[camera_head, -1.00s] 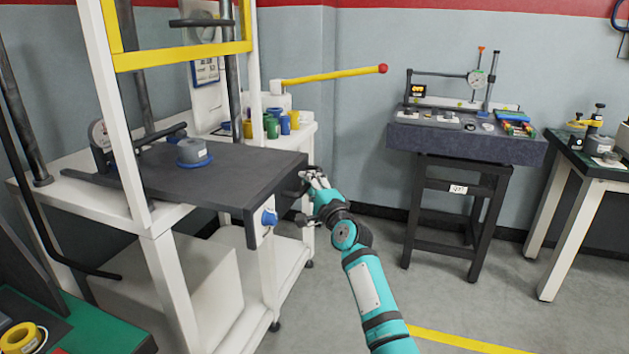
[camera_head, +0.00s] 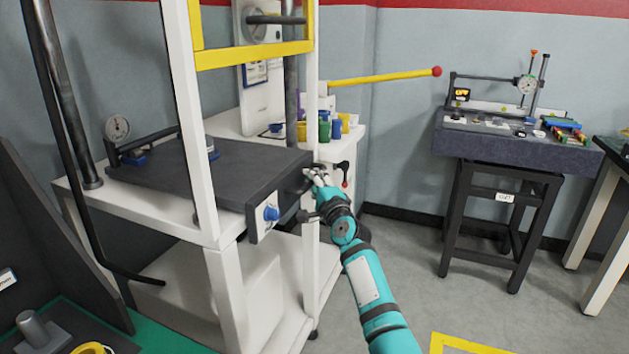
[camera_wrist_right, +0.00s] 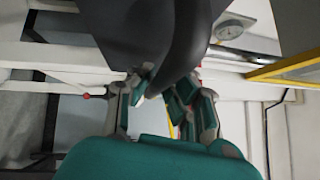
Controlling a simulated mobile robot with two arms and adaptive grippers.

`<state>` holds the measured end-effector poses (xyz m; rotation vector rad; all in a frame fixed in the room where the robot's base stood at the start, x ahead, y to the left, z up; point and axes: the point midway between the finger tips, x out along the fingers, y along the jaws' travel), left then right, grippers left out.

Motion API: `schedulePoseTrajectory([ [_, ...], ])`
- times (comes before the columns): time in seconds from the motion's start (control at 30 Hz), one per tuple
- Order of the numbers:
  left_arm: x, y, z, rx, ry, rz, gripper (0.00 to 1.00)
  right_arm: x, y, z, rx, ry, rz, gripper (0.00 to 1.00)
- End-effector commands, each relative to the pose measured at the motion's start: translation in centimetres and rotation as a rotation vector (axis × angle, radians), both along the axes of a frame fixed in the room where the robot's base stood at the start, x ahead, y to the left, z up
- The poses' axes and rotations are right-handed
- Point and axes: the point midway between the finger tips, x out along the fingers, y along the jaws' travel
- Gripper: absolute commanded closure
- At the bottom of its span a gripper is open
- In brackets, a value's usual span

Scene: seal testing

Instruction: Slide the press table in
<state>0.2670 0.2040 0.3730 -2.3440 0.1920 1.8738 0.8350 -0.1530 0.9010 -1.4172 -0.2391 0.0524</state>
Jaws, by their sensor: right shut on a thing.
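The press table (camera_head: 160,175) is a dark grey plate inside the white press frame in the head view. My right gripper (camera_head: 312,178) is at the right end of that front edge, shut on the table's dark handle. In the right wrist view the curved dark handle (camera_wrist_right: 190,50) passes by the fingers (camera_wrist_right: 160,95). A part with a blue rim (camera_head: 214,154) on the table is mostly hidden behind the post. My left gripper is not in view.
The white frame post (camera_head: 195,120) and yellow crossbar (camera_head: 250,54) stand close to the table. A yellow lever (camera_head: 380,80) with a red ball reaches out at the back. A granite-topped stand (camera_head: 500,140) is at right. The floor between is clear.

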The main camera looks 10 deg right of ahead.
Motion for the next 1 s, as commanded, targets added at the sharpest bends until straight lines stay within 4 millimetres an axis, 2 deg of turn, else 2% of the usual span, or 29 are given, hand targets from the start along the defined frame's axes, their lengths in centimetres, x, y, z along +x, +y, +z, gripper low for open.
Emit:
schedulePoseTrajectory([
  [0.03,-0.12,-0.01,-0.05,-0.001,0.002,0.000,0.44,-0.02,0.47,-0.55,0.003,0.012,0.009,1.00],
  [0.3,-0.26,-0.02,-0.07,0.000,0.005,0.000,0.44,-0.03,0.54,-0.53,0.003,0.011,0.010,1.00],
  [0.33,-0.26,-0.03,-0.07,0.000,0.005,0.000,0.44,-0.03,0.55,-0.53,0.003,0.011,0.010,0.84],
  [0.5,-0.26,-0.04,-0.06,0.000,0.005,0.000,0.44,-0.02,0.42,-0.37,0.001,0.009,0.008,0.62],
  [0.83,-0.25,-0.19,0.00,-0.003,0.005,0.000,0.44,-0.11,0.20,-0.12,0.001,0.002,0.003,0.62],
  [1.0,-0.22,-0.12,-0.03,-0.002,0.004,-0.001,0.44,-0.94,0.18,-0.28,0.002,0.001,0.005,0.62],
])
